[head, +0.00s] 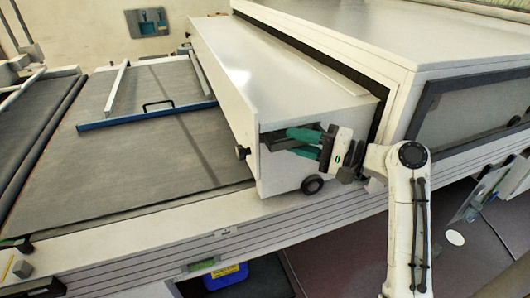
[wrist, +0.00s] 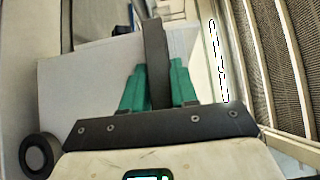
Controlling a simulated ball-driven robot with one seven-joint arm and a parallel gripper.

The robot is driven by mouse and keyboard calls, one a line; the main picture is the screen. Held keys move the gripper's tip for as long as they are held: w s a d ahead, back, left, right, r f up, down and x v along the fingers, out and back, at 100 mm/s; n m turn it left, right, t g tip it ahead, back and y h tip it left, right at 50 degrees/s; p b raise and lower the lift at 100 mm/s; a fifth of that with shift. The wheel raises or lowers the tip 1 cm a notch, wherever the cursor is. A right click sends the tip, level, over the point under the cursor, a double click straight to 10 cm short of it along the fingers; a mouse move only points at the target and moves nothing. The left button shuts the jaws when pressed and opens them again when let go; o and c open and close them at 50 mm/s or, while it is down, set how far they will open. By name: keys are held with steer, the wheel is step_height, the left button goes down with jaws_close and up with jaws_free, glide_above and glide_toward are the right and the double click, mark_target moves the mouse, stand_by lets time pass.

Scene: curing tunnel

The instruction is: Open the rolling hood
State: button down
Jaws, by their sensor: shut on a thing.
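The rolling hood (head: 262,75) is a long white box-like cover across the belt, against the larger white tunnel housing (head: 400,45). A small black wheel (head: 312,184) shows at its near lower corner. It also shows as a white panel in the wrist view (wrist: 85,85), with the wheel at lower left. My gripper (head: 294,142) is at the hood's near end. In the wrist view its green fingers (wrist: 158,88) are shut on a dark upright bar, the hood's handle (wrist: 155,50). In the head view the fingers mostly hide the handle.
The grey belt (head: 170,175) left of the hood is mostly bare. A blue-edged frame with a black handle (head: 155,106) lies across it farther left. A dark knob (head: 242,152) sticks out of the hood's left side. A blue box (head: 226,277) stands below the front rail.

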steer(key=w+d+b, duration=0.1)
steer(key=w+d, duration=0.2)
steer(key=d, duration=0.6)
steer(key=shift+w+b, duration=0.2)
steer(key=shift+b, duration=0.15)
steer(key=shift+a+f, duration=0.1)
steer(key=c, duration=1)
jaws_free()
steer(key=shift+o, duration=0.2)
steer(key=b+v, duration=0.1)
steer(key=v, duration=0.9)
steer(key=shift+d+b, duration=0.3)
steer(key=shift+d, duration=0.1)
steer(key=shift+s, duration=0.1)
